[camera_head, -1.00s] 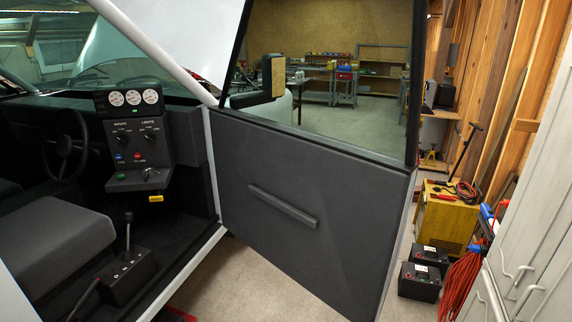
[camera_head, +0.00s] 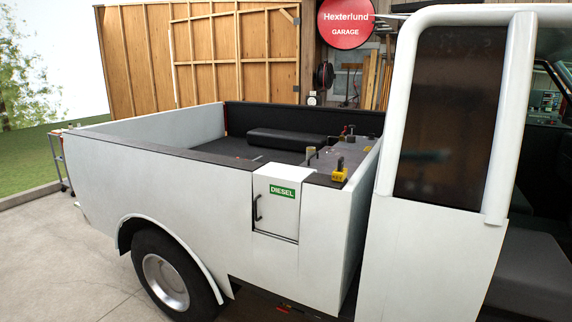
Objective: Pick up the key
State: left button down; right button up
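A small yellow object with a dark upright knob (camera_head: 339,173) sits on the dark top ledge at the front corner of the truck bed, above the white side panel. It has small dark lettering that may read "KEY", but it is too small to be sure. A tan and grey upright piece (camera_head: 310,154) stands a little behind it to the left. Neither of my grippers is in view.
The white pickup's bed (camera_head: 165,180) fills the middle, with a diesel-marked flap (camera_head: 276,206) on its side. The cab (camera_head: 450,120) stands at right. Dark and red fittings (camera_head: 347,134) sit further back on the ledge. Concrete floor (camera_head: 60,260) is clear at left.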

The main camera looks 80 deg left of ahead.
aim_at(341, 162)
jog(key=u, duration=0.45)
jog(key=j+u, duration=0.1)
jog(key=u, duration=0.85)
jog(key=j+u, duration=0.15)
jog(key=u, duration=0.75)
jog(key=i+l+z, duration=0.1)
jog(key=z, duration=0.7)
jog(key=k+j+z, duration=0.1)
jog(key=z, duration=0.9)
jog(key=u, duration=1.8)
jog(key=i+j+u, duration=0.15)
jog(key=u, duration=0.25)
jog(key=i+u, duration=0.6)
jog(key=u, duration=0.25)
